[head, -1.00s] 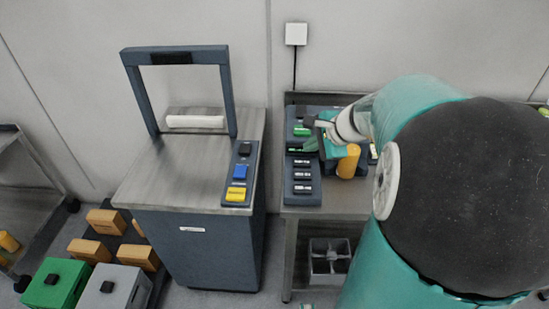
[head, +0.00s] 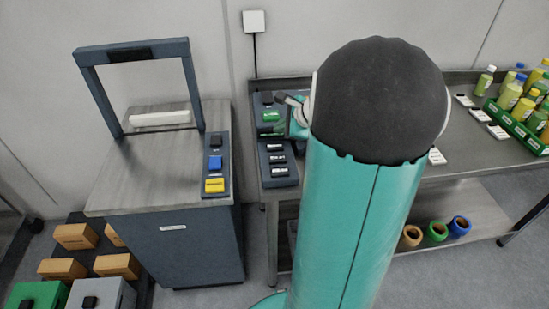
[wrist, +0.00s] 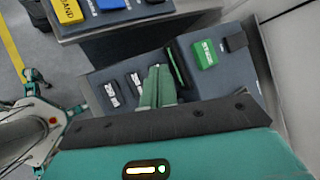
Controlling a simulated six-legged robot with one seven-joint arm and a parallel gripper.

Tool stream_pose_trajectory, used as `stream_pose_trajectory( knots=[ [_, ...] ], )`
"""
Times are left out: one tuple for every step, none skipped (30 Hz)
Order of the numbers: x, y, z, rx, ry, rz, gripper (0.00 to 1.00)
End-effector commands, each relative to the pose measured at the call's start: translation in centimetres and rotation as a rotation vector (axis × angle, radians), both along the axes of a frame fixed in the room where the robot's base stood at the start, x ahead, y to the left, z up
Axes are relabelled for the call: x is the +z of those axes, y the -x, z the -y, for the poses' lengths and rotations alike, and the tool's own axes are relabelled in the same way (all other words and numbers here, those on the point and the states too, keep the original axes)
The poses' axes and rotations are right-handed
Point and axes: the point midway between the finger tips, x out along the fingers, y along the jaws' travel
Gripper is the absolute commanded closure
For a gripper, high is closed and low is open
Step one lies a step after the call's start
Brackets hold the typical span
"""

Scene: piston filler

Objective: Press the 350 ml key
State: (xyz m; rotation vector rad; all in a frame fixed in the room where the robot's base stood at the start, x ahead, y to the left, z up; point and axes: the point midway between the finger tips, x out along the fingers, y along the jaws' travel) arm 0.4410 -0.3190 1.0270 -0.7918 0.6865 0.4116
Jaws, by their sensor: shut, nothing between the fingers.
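The filler's dark control panel (head: 264,130) stands left of my arm in the head view. It carries a green key (head: 271,116) and a column of black keys (head: 276,158) with white labels too small to read, so I cannot tell which is 350 ml. In the wrist view two black labelled keys (wrist: 112,95) show left of my gripper (wrist: 158,70). My gripper is shut and empty, its green fingertips over the panel beside the keys. The fingers may hide another key, and contact is not clear.
A machine with a raised frame (head: 140,52) and yellow, blue and black keys (head: 214,163) stands to the left. A green crate of bottles (head: 521,122) stands on the bench at right. Coloured rings (head: 437,231) lie on the lower shelf. Orange boxes (head: 75,236) are at lower left.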

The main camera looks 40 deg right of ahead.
Motion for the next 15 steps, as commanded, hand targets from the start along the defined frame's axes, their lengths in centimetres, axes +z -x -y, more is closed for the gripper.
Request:
stream_pose_trajectory(
  knots=[
    [-0.2,0.0,-0.1,0.002,-0.001,-0.001,1.00],
    [-0.4,0.0,-0.1,0.002,-0.001,-0.001,1.00],
    [-0.6,0.0,-0.1,0.002,-0.003,-0.001,1.00],
    [-0.9,-0.1,-0.2,0.001,-0.004,-0.001,1.00],
    [-1.2,-0.1,-0.2,0.002,-0.003,-0.001,1.00],
    [-1.6,-0.1,-0.2,0.003,-0.003,-0.002,1.00],
    [-2.0,-0.1,-0.3,0.002,-0.003,-0.002,1.00],
    [-2.4,-0.1,-0.3,0.002,-0.003,-0.001,1.00],
    [-2.9,-0.1,-0.3,0.001,-0.004,-0.003,1.00],
    [-3.3,-0.1,-0.4,0.003,-0.004,-0.003,1.00],
    [-3.7,-0.1,-0.4,0.003,-0.005,-0.002,1.00],
    [-4.3,-0.2,-0.5,0.005,-0.004,-0.003,1.00],
    [-4.7,-0.2,-0.5,0.003,-0.004,-0.002,1.00],
    [-5.1,-0.2,-0.5,0.004,-0.004,-0.002,1.00],
    [-5.6,-0.2,-0.5,0.004,-0.004,-0.002,1.00]
  ],
)
